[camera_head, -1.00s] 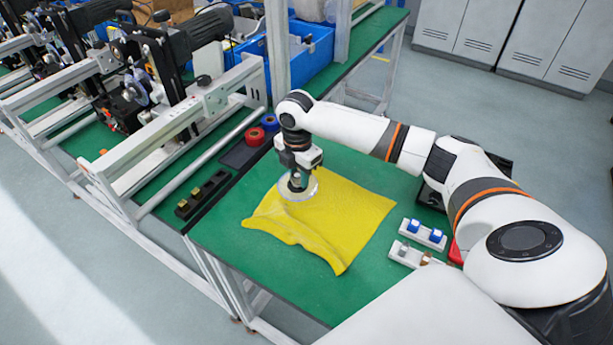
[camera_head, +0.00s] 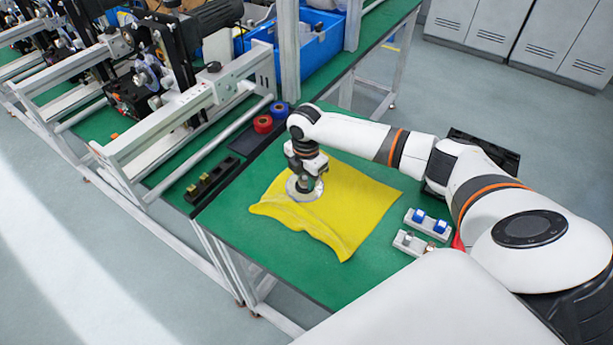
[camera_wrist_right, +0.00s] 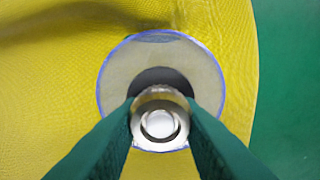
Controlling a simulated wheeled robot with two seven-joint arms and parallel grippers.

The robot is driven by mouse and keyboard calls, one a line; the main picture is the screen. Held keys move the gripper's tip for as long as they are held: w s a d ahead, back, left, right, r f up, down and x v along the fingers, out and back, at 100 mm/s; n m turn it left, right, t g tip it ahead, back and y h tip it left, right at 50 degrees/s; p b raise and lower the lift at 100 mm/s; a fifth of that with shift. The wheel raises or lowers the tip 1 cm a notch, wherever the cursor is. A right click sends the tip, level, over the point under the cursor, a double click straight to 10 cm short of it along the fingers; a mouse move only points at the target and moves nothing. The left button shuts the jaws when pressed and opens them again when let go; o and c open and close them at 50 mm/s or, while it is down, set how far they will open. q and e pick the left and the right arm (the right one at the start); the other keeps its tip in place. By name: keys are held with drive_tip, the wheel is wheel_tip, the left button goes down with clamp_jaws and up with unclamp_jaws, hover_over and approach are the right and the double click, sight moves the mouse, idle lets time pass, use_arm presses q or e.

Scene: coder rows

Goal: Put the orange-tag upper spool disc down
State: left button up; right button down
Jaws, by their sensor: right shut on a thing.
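The spool disc (camera_head: 303,194) is a pale round disc with a thin bluish rim and a metal hub. It is at the yellow cloth on the green table; I cannot tell whether it touches the cloth. My right gripper (camera_head: 304,180) points down with its fingers shut on the hub. In the right wrist view the disc (camera_wrist_right: 115,80) lies flat-on below the green fingers (camera_wrist_right: 160,115), which clasp the hub from both sides. No orange tag shows. My left gripper is not in view.
The yellow cloth (camera_head: 350,205) is wrinkled along its left edge. Two small white holders, one with blue pieces (camera_head: 427,222), stand at its right. Red and blue rolls (camera_head: 263,124) and a dark block with brass pieces (camera_head: 212,180) lie behind and left. Bare green table is in front.

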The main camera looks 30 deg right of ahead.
sight(306, 176)
drive_tip(key=shift+s+f, duration=0.2)
drive_tip(key=shift+f, duration=0.3)
drive_tip(key=c, duration=1.1)
unclamp_jaws()
drive_tip(key=shift+f, duration=0.15)
drive_tip(key=shift+s, duration=0.1)
drive_tip(key=r, duration=0.4)
drive_tip(key=r+b, duration=0.1)
drive_tip(key=r, duration=0.8)
drive_tip(key=shift+w+r, duration=0.25)
drive_tip(key=shift+w, duration=0.1)
